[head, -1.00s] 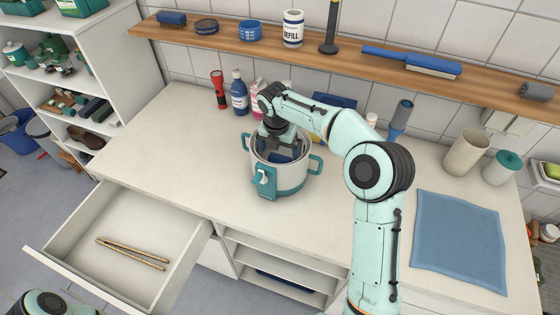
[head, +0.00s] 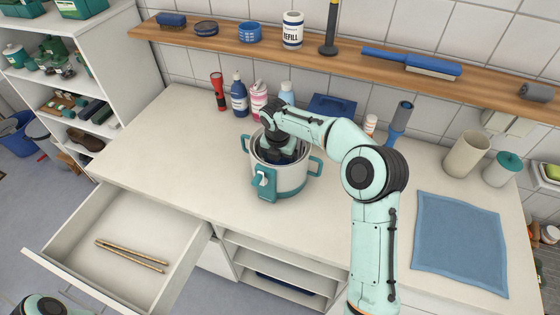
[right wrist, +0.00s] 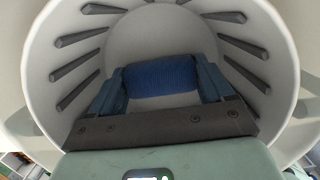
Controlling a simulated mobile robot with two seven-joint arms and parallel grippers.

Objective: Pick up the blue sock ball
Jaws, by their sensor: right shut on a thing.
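The blue sock ball (right wrist: 160,77) is a ribbed dark blue roll between the two fingers of my right gripper (right wrist: 162,85) in the right wrist view. The fingers are shut on it from both sides. They are inside a white and teal pot (head: 293,178) with side handles, whose ribbed inner wall (right wrist: 218,45) surrounds them. In the head view my right gripper (head: 277,155) reaches down into the pot, and the sock ball cannot be made out there. Only a piece of my left arm shows at the bottom left; its gripper is out of view.
Several bottles, among them a dark blue one (head: 239,95), stand behind the pot. A wooden shelf (head: 340,55) runs along the wall. An open drawer (head: 120,225) holds wooden tongs. A blue cloth (head: 460,240) lies at right. The counter left of the pot is clear.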

